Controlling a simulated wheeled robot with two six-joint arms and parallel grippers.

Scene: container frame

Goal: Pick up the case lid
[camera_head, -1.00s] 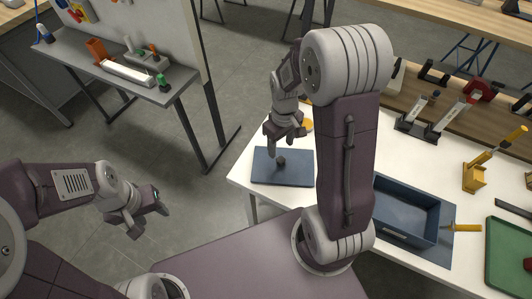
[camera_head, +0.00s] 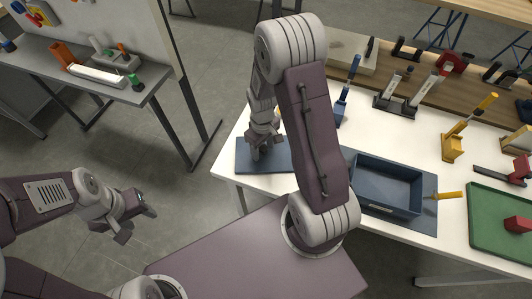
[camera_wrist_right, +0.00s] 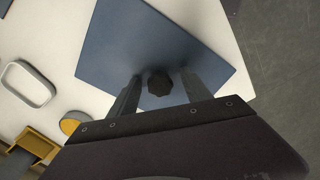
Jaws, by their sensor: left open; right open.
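The case lid (camera_head: 282,157) is a flat blue panel lying on the left end of the white table. In the right wrist view the lid (camera_wrist_right: 150,40) carries a dark round knob (camera_wrist_right: 159,83). My right gripper (camera_head: 257,155) is low over the lid. Its open fingers (camera_wrist_right: 158,90) stand on either side of the knob, with small gaps visible. In the head view the fingers hide the knob. My left gripper (camera_head: 138,211) is open and empty, over the floor left of the table.
An open blue case (camera_head: 388,205) stands right of my right arm. A yellow-handled tool (camera_head: 447,195) lies beside it, and a green tray (camera_head: 485,225) is further right. Tools and stands line the wooden shelf behind. A grey side bench (camera_head: 100,82) stands at the left.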

